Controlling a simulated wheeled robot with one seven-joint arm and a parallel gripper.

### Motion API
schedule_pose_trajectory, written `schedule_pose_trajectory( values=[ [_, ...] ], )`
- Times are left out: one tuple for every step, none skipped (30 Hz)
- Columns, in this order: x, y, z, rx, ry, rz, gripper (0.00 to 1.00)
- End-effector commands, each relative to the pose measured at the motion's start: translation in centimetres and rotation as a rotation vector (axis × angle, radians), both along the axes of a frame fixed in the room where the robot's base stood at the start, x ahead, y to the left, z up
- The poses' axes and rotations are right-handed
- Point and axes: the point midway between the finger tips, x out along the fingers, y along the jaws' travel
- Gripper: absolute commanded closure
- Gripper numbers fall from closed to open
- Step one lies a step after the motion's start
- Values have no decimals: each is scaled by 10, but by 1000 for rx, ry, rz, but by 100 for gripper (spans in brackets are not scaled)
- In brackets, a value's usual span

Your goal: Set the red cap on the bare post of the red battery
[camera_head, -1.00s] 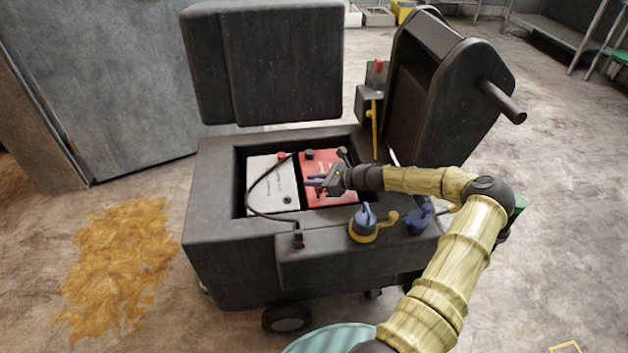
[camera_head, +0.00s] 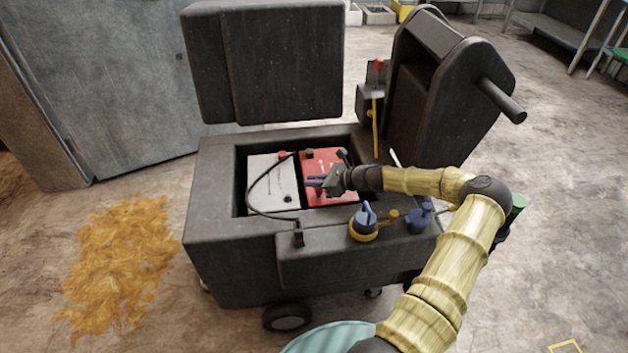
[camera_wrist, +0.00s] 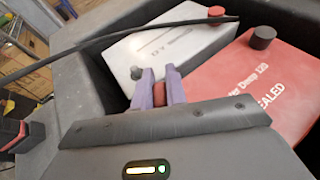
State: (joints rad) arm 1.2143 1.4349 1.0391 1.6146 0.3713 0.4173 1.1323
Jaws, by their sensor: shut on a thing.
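The red battery (camera_head: 330,162) sits in the right half of the cart's open bay, with a black cap (camera_wrist: 262,38) on one far post. My gripper (camera_head: 316,182) is over the battery's left side, near the seam with the white battery. In the wrist view its purple fingers (camera_wrist: 158,88) are shut on the small red cap (camera_wrist: 158,97), which shows between them. The red battery's bare post is not visible; my gripper hides part of its top. Whether the cap touches anything below cannot be told.
The white battery (camera_head: 262,172) stands left, with a red cap (camera_wrist: 216,11) and a grey post (camera_wrist: 137,73). A black cable (camera_head: 250,190) arches over it. The bay's black walls are close. A blue-and-yellow part (camera_head: 364,222) stands on the near ledge.

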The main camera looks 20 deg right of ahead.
Motion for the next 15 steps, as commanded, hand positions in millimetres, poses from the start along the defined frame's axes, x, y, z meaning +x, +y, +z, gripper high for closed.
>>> schedule_pose_trajectory(
  values=[
    [0,0,-1,0,0,0,100],
    [0,0,-2,0,0,0,100],
    [0,0,-2,0,0,0,100],
    [0,0,-3,0,0,0,100],
    [0,0,-4,0,0,0,100],
    [0,0,-4,0,0,0,100],
    [0,0,-5,0,0,0,100],
    [0,0,-5,0,0,0,100],
    [0,0,-6,0,0,1,100],
    [0,0,-7,0,0,0,100],
    [0,0,-7,0,0,0,100],
    [0,0,-8,0,0,0,100],
    [0,0,-8,0,0,0,100],
    [0,0,-9,0,0,0,100],
    [0,0,-10,1,1,0,100]
  ],
)
